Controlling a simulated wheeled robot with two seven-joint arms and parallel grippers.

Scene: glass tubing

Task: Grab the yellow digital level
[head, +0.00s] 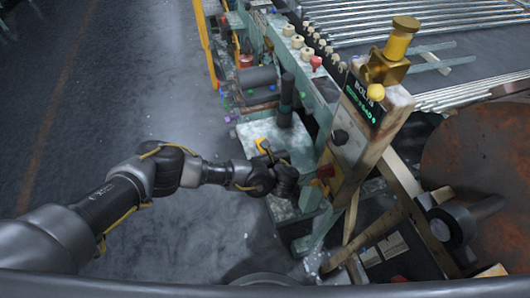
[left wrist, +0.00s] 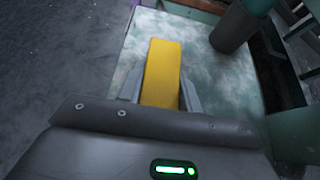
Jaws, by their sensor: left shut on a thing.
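The yellow digital level (left wrist: 162,72) is a yellow block between the two fingers of my left gripper (left wrist: 160,92) in the left wrist view. The gripper is shut on it. In the head view only a small part of the level (head: 262,146) shows past my left gripper (head: 272,160), which hides the rest. Both are over the pale, worn metal table (head: 250,133). I cannot tell whether the level still touches the table. My right gripper is not in view.
A dark cylinder (head: 285,103) stands on the table beyond the gripper. Glass tubes (head: 400,15) lie at the back right. Open floor (head: 130,90) is on the left.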

